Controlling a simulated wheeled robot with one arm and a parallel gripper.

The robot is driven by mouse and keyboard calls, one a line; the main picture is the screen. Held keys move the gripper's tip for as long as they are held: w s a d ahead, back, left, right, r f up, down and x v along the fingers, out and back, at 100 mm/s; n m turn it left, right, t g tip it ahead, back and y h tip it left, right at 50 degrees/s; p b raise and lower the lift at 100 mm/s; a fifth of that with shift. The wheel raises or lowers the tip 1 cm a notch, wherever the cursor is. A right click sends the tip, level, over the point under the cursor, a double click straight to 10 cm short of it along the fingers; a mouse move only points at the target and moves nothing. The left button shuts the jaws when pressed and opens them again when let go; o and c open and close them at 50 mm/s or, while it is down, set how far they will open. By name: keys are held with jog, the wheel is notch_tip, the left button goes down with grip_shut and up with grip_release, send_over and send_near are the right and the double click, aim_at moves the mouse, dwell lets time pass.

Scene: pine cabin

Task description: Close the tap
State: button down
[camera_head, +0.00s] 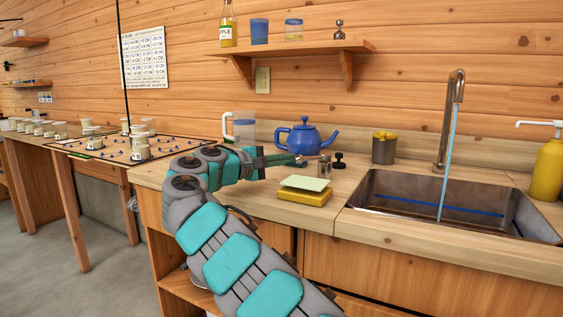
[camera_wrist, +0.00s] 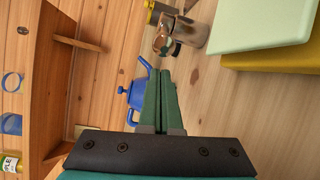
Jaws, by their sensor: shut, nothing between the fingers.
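The metal tap (camera_head: 456,88) rises behind the sink and curves over at the top. A blue stream of water (camera_head: 447,150) runs from its spout into the steel sink basin (camera_head: 400,192). I cannot make out a separate handle on the tap. My gripper (camera_head: 299,161) is over the counter left of the sink, in front of the blue teapot and well apart from the tap. In the wrist view my gripper (camera_wrist: 166,74) has its green fingers together, with nothing between them. The tap is not seen in the wrist view.
Near my gripper are a blue teapot (camera_head: 305,138), a yellow sponge block with a pale green top (camera_head: 305,191), a small metal jar (camera_head: 324,168) and a black knobbed item (camera_head: 339,161). A yellow soap bottle (camera_head: 548,170) stands right.

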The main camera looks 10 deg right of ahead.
jog(key=shift+s+r, duration=0.2)
jog(key=shift+s, duration=0.15)
jog(key=shift+s+d, duration=0.15)
jog(key=shift+s, duration=0.3)
jog(key=shift+s+n+t+y+b, duration=0.3)
jog(key=shift+s+n+t+b, duration=0.15)
jog(key=shift+b, duration=0.65)
